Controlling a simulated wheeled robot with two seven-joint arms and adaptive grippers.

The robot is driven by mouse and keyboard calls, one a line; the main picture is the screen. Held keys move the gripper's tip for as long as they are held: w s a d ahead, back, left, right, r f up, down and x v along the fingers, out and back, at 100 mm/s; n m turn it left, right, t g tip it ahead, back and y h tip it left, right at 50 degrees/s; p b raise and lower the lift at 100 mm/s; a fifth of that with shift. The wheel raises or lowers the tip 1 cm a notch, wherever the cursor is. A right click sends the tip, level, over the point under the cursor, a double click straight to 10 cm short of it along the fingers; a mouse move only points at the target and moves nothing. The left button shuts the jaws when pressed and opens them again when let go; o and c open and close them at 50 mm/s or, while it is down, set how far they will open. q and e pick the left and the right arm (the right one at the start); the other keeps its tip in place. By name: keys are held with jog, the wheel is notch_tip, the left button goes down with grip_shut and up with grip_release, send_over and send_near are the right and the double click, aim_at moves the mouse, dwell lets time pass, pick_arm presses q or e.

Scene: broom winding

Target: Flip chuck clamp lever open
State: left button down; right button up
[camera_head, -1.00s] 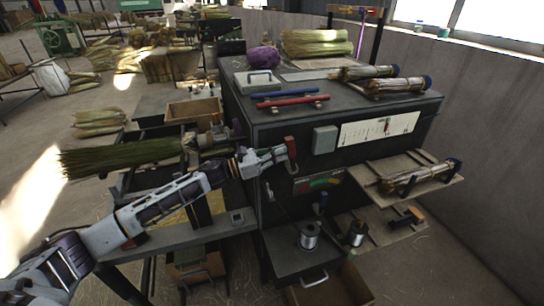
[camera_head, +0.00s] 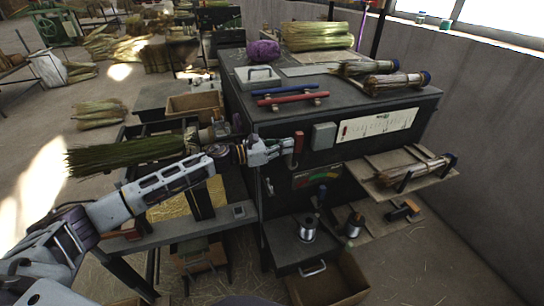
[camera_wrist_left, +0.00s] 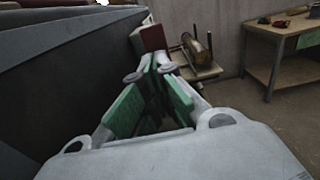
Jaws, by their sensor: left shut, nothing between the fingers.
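A red handle (camera_head: 298,143) stands upright at the dark cabinet's front, left of a grey box; I take it as the clamp lever. My left gripper (camera_head: 287,148) is shut and empty, its fingertips right beside the handle; whether they touch is unclear. In the left wrist view the green-padded fingers (camera_wrist_left: 158,72) are together, with the red handle (camera_wrist_left: 151,38) just beyond them. A straw bundle (camera_head: 130,153) lies sideways behind my left arm, its right end at the chuck (camera_head: 208,134), partly hidden. My right gripper is not in view.
The dark cabinet (camera_head: 350,165) carries a grey box (camera_head: 324,136) and a gauge plate (camera_head: 318,175). A side shelf (camera_head: 430,176) holds a straw bundle. Wire spools (camera_head: 308,228) stand on a lower shelf. Red and blue rods (camera_head: 292,98) lie on top.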

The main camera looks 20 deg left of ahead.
aim_at(296, 142)
pick_arm(q)
jog(key=shift+r+b+x, duration=0.15)
jog(key=shift+b+x, duration=0.2)
jog(key=shift+x, duration=0.5)
jog(key=shift+r+b+x, duration=0.1)
jog(key=shift+b+x, duration=0.2)
jog(key=shift+x, duration=0.5)
jog(key=shift+d+r, duration=0.15)
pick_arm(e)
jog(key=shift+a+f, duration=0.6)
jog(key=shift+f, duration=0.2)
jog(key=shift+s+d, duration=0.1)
pick_arm(q)
jog(key=shift+r, duration=0.1)
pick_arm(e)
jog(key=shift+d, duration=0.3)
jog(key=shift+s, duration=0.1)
